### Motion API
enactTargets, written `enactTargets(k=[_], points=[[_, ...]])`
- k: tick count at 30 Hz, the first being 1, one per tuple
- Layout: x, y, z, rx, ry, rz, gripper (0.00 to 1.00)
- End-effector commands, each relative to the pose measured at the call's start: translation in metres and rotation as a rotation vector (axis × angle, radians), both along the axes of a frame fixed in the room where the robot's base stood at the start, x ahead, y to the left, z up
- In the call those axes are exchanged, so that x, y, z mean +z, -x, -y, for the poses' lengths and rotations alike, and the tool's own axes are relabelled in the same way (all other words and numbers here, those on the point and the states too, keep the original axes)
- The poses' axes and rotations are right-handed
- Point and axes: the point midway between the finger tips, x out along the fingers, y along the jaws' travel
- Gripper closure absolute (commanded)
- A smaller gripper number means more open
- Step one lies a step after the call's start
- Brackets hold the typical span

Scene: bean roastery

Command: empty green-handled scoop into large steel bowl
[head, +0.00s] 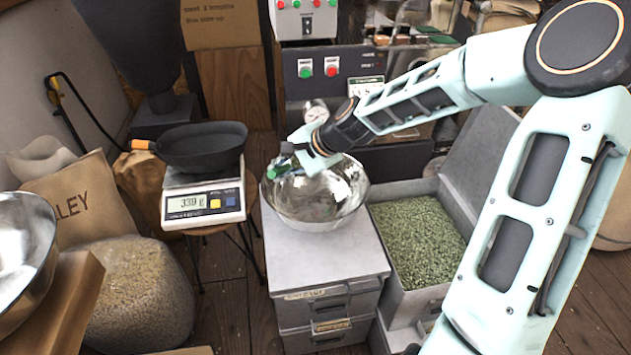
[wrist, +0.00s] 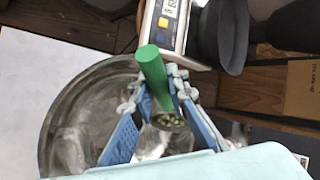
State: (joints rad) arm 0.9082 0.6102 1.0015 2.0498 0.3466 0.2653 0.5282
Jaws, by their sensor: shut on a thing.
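The large steel bowl (head: 338,207) stands on a grey drawer cabinet; its rim also shows in the wrist view (wrist: 58,112). My gripper (head: 292,160) is over the bowl's left part. In the wrist view my gripper (wrist: 160,85) is shut on the green handle of the scoop (wrist: 151,66). Several green beans show in the scoop's end, between my blue fingers. In the head view the green of the scoop (head: 283,164) shows at the bowl's upper left; the rest is hidden by my gripper or hard to make out.
A scale (head: 203,204) reading about 339 carries a black pan (head: 203,147) left of the bowl. An open bin of green beans (head: 418,240) stands to the right. Another steel bowl (head: 22,245) is at the left edge. A control panel (head: 318,70) stands behind.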

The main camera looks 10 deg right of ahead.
Motion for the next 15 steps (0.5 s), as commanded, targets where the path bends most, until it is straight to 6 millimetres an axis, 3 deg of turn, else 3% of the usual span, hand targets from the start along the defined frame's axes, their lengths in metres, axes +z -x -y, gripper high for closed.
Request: enactTargets(k=[15], points=[[0.0017,0.0015,0.0051,-0.002,-0.068,0.025,1.00]])
